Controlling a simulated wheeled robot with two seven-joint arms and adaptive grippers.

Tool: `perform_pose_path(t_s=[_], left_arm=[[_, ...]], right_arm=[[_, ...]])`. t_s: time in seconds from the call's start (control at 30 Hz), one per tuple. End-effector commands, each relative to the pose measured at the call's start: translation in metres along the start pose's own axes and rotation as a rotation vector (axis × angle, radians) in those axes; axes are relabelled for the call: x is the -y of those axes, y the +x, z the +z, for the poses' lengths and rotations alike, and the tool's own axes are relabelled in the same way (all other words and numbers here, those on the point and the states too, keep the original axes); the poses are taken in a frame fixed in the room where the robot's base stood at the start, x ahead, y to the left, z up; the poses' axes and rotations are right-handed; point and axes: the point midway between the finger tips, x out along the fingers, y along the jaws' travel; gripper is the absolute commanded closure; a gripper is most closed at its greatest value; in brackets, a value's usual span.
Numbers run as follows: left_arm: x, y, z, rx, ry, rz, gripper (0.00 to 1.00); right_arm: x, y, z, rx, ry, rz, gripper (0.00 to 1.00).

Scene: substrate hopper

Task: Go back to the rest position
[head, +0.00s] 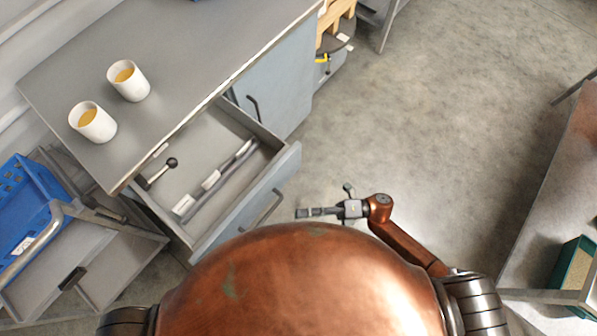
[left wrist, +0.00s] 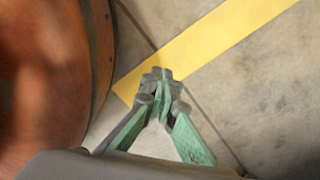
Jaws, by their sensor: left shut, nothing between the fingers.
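My left gripper (left wrist: 162,88) shows in the left wrist view, with its green and grey fingertips together and nothing between them. It hangs above the floor, beside my copper-coloured body. In the head view the left gripper is hidden. My right gripper (head: 318,212) shows in the head view just beyond my body, pointing left, to the right of the open drawer (head: 236,222) and apart from it. I see nothing held in it, but its fingers are too small to tell open from shut.
Two white cups (head: 93,122) (head: 128,81) with yellowish contents stand on the grey workbench (head: 190,50). The open drawer holds a black-knobbed lever (head: 158,172) and a long grey tool (head: 216,180). A blue crate (head: 28,205) is at left.

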Motion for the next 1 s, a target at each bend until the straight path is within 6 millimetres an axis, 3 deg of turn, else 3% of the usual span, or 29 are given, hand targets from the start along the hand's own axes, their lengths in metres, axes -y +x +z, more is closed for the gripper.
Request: perform_pose_path(t_s=[0.47,0.57,0.63,0.77,0.83,0.93,1.0], left_arm=[[0.0,0.0,0.0,0.0,0.0,0.0,1.0],[0.0,-0.003,-0.001,-0.002,0.0,0.0,1.0],[0.001,-0.007,-0.002,-0.006,0.001,-0.001,1.0],[0.003,-0.021,-0.004,-0.019,0.003,-0.002,1.0],[0.004,-0.029,-0.005,-0.024,0.004,-0.003,1.0],[0.004,-0.038,-0.006,-0.032,0.006,-0.004,1.0],[0.005,-0.045,-0.006,-0.037,0.007,-0.005,1.0]], right_arm=[[0.0,0.0,0.0,0.001,0.0,0.0,0.73],[0.005,-0.003,0.009,0.042,0.026,-0.013,0.73],[0.015,-0.011,0.026,0.127,0.08,-0.035,0.73],[0.057,-0.05,0.071,0.407,0.274,-0.101,0.73],[0.089,-0.085,0.088,0.59,0.412,-0.136,0.73],[0.136,-0.142,0.094,0.841,0.612,-0.172,0.73],[0.169,-0.181,0.084,1.005,0.749,-0.191,0.73]])
